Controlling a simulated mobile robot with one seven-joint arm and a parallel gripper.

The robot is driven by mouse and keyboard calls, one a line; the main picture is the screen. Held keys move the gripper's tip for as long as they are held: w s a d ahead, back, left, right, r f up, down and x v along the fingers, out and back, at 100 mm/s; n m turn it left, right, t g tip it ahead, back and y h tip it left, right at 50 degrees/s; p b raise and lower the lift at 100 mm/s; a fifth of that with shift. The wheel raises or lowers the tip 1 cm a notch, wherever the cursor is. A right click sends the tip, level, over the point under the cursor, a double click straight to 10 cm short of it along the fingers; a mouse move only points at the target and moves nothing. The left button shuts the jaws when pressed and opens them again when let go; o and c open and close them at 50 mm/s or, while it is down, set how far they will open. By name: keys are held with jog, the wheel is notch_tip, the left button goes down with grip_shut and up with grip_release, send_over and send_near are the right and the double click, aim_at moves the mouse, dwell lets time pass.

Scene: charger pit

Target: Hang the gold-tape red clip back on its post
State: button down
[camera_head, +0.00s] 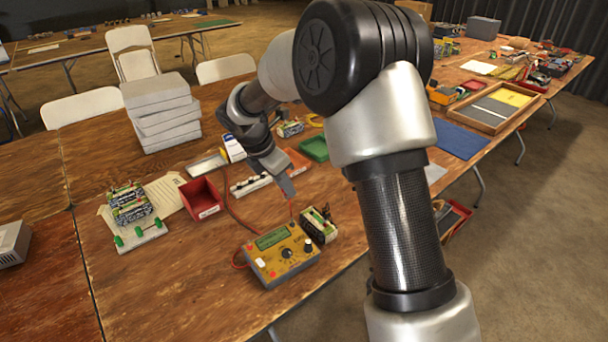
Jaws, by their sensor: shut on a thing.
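My gripper (287,188) points down over the table, just behind the yellow charger (270,252). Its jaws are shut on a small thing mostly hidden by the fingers. A thin red piece (291,207) shows just below the tips, fitting the red clip or its lead; no gold tape can be made out. A white strip with several dark round posts (250,184) lies just left of the gripper. A red lead (229,212) runs from the charger's left side back towards this strip. Which post belongs to the clip cannot be told.
A battery pack (319,225) stands against the charger's right side. A red bin (201,198) is to the left, then a white board with green posts (141,234) and battery packs (130,204). A green tray (314,148) lies behind. Bare wood lies front left.

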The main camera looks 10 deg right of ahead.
jog(key=s+a+f, duration=0.1)
jog(key=s+a, duration=0.5)
jog(key=a, duration=0.4)
jog(key=shift+s+a+f, duration=0.15)
jog(key=shift+a+f, duration=0.1)
jog(key=shift+a, duration=0.1)
jog(key=shift+f, duration=0.2)
jog(key=shift+f+b, duration=1.7)
jog(key=shift+f, duration=1.6)
jog(key=shift+f+p, duration=0.2)
jog(key=shift+p, duration=0.25)
jog(key=c, duration=1.7)
grip_release()
